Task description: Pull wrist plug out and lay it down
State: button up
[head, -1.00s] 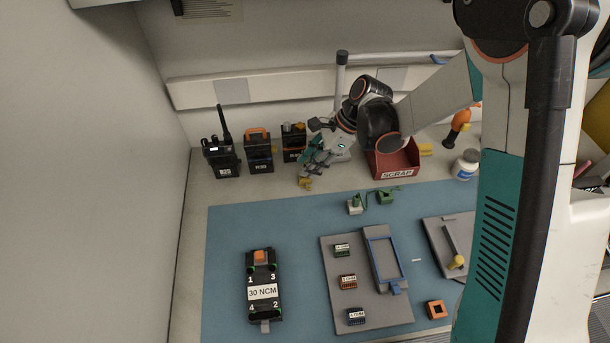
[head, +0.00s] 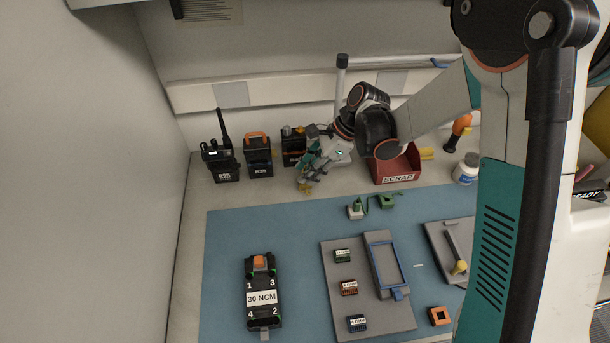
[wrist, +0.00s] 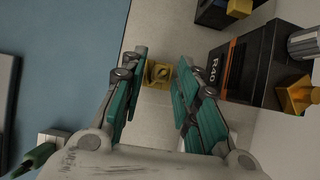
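My gripper (head: 308,178) hangs over the counter behind the blue mat, beside the red scrap bin. In the wrist view its teal fingers (wrist: 159,78) are apart. A small yellow piece (wrist: 157,75) shows between the fingertips, with no clear contact; it also shows below the fingers in the head view (head: 305,188). A green plug-like piece (wrist: 36,156) stands at a pale block at lower left of the wrist view. In the head view, this pale block with green on top (head: 356,209) is at the mat's back edge, with a green part (head: 385,200) beside it.
Black radio units (head: 258,156) stand along the back wall left of my gripper, and one marked R40 (wrist: 245,65) is close to the right finger. The scrap bin (head: 397,179) is just right. A grey fixture (head: 335,270) and a black 30 NCM block (head: 262,315) occupy the mat.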

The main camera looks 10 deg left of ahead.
jog(key=shift+c, duration=0.3)
grip_shut()
jog(key=shift+r+p, duration=0.85)
jog(key=shift+r, duration=0.6)
dwell(0.7)
jog(key=shift+r+p, duration=0.9)
jog(key=shift+r, duration=0.7)
